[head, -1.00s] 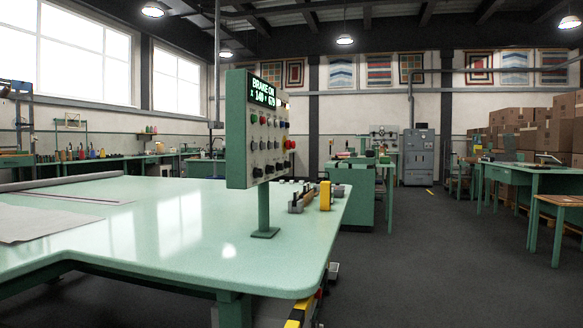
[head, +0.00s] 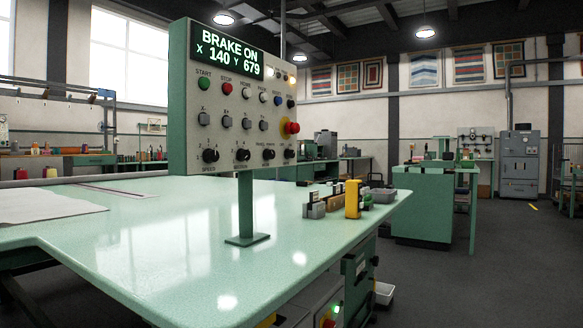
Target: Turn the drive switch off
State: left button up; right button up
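The control panel (head: 226,105) stands on a green post at the corner of the pale green table. Its screen (head: 229,52) reads BRAKE ON, X 140 Y 679. Below the screen are a row of coloured buttons, a row of grey buttons and several black knobs (head: 242,155). A red emergency button (head: 291,127) sits at the right. The knob labels are mostly too small to read, so I cannot tell which control is the drive switch. Under the table a cabinet (head: 358,265) shows a lit green lamp and a red and yellow control (head: 329,320), partly cut off. Neither gripper is in view.
The table (head: 160,250) fills the left and front. A yellow block (head: 352,198) and small grey items stand near its right edge. Dark floor (head: 475,285) is clear on the right. A green workbench (head: 436,205) and a grey cabinet stand farther back.

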aim_at(289, 154)
jog(key=i+l+u, duration=0.1)
jog(key=l, duration=0.35)
jog(key=i+l, duration=0.15)
jog(key=l, duration=0.35)
jog(key=i+l+u, duration=0.15)
jog(key=l, duration=0.35)
